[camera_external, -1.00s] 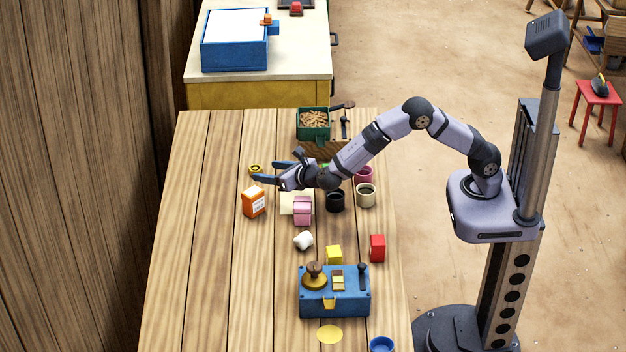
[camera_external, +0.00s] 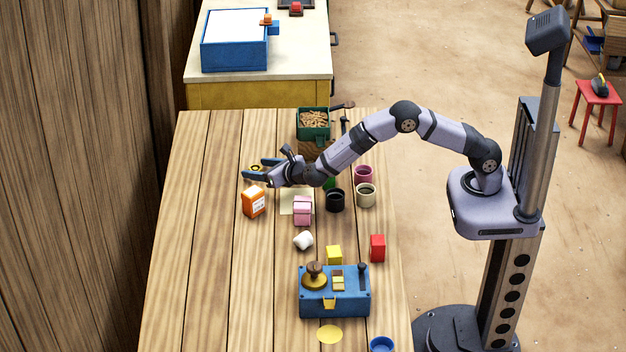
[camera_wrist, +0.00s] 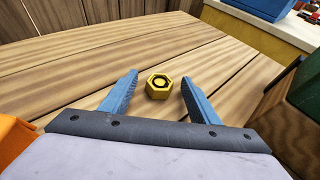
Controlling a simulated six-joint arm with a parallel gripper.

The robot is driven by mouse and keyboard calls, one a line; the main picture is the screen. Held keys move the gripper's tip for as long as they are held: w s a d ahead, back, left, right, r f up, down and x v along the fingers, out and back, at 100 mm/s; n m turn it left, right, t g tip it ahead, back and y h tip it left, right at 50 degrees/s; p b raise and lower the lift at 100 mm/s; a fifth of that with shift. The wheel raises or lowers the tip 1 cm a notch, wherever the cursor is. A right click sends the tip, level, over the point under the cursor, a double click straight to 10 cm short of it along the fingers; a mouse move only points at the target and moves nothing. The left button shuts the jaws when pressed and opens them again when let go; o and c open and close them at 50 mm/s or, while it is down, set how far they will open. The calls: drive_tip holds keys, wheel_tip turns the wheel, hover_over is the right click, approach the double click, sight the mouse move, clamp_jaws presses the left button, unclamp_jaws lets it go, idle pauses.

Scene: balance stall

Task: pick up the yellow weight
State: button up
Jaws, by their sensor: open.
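The yellow weight (camera_wrist: 159,86) is a small hexagonal block with a dark ring on top. It stands on the wooden table, between and a little beyond my open fingertips in the wrist view. My gripper (camera_wrist: 157,88) is open and empty, one blue finger on each side. In the external view my gripper (camera_external: 256,169) is low over the far left part of the table, and the yellow weight (camera_external: 255,168) shows only partly between its fingers. I cannot tell whether a finger touches it.
An orange box (camera_external: 254,201) stands close to my gripper's near side. A green box of brown pieces (camera_external: 313,121) is at the back. A pink weight (camera_external: 303,211), black cup (camera_external: 335,201) and blue balance box (camera_external: 348,303) are nearer. The table's left side is clear.

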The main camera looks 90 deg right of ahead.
sight(259, 170)
drive_tip(key=c, duration=1.3)
drive_tip(key=shift+o, duration=0.2)
drive_tip(key=shift+r, duration=0.1)
wheel_tip(259, 170, up, 10)
